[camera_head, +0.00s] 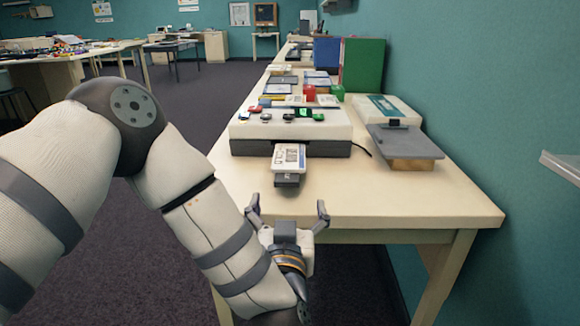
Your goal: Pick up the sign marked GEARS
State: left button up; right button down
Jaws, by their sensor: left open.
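A small white card with dark printing (287,157) sticks out from the front slot of a white and grey machine (290,130) on the table. Its print is too small to read, so I cannot tell whether it says GEARS. A dark grey piece (287,180) shows under the card's front end. My left gripper (287,208) is open and empty at the table's near edge, in front of the card and apart from it. My right gripper is not in view.
The long pale table (440,204) runs away along the teal wall. A grey-topped device (404,142) stands to the right. Green (362,66) and blue upright boards stand farther back. The table's front right is clear.

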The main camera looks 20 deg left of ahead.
aim_at(288, 172)
pick_arm(q)
jog(key=x, duration=0.8)
jog(key=b+x, duration=0.1)
jog(key=x, duration=0.3)
jog(key=shift+a+r, duration=0.15)
jog(key=shift+a, duration=0.15)
jog(key=c, duration=1.4)
